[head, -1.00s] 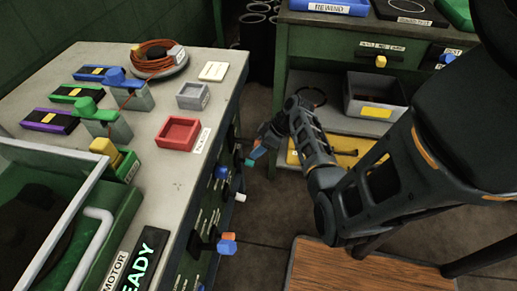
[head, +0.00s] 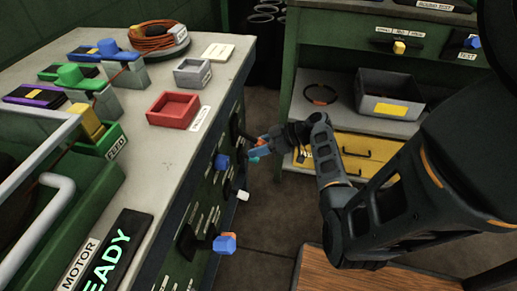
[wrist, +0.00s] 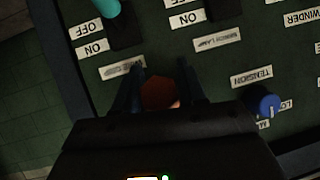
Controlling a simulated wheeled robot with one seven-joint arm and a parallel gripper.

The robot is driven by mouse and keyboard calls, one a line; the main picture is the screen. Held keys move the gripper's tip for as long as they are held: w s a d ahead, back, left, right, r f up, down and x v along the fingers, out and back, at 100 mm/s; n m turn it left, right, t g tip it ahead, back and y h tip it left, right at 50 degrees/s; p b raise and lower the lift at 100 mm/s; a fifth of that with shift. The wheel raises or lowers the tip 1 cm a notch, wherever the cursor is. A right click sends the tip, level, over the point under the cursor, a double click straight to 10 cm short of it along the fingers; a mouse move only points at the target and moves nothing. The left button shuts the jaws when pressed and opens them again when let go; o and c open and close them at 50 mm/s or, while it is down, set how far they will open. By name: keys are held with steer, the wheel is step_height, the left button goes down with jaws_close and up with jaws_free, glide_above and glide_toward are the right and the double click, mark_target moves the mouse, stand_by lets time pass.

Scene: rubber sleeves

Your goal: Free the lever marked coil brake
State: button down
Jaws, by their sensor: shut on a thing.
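My gripper (wrist: 160,92) is at the dark green front panel of the left bench. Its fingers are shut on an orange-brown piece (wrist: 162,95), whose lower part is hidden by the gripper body. I cannot tell whether it is a sleeve or a lever end. In the head view my gripper (head: 260,146) is beside a teal knob (head: 254,160). The teal knob (wrist: 107,8) also shows in the wrist view, apart from the fingers, on a switch with OFF and ON labels. I cannot read a coil brake label in any view.
Blue knobs (head: 222,162) and a white knob (head: 242,196) stick out from the panel. A blue knob (wrist: 263,102) is right of my gripper in the wrist view. A red tray (head: 173,110) stands on the bench top. Another green bench stands at right.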

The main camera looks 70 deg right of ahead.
steer(key=shift+a+f, duration=0.1)
steer(key=c, duration=0.7)
jaws_free()
steer(key=shift+c, duration=0.2)
steer(key=v, duration=0.7)
steer(key=shift+s, duration=0.3)
